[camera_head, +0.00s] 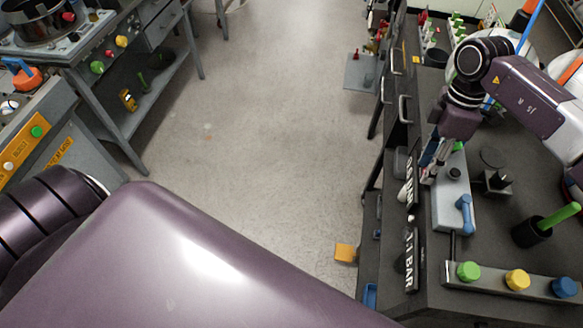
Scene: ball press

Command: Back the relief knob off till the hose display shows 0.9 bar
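A dark display plate (411,258) with white characters stands at the front edge of the right bench; it reads sideways and looks like 1.1 BAR. A second display plate (412,178) ends in BAR, its number too unclear to read. Green (469,271), yellow (517,279) and blue (564,287) knobs sit on a grey strip; I cannot tell which knob is the relief knob. My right gripper (430,168) points down at the far end of a grey box (455,205) with a blue handle. Its fingertips are too small to judge a grip. My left gripper is out of view.
A green-handled tool stands in a black cup (531,232) on the right bench. A black fitting (496,181) stands beside the grey box. Open floor (270,110) lies between the benches. A panel with coloured knobs (97,67) is at the left. My purple arm link covers the lower left.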

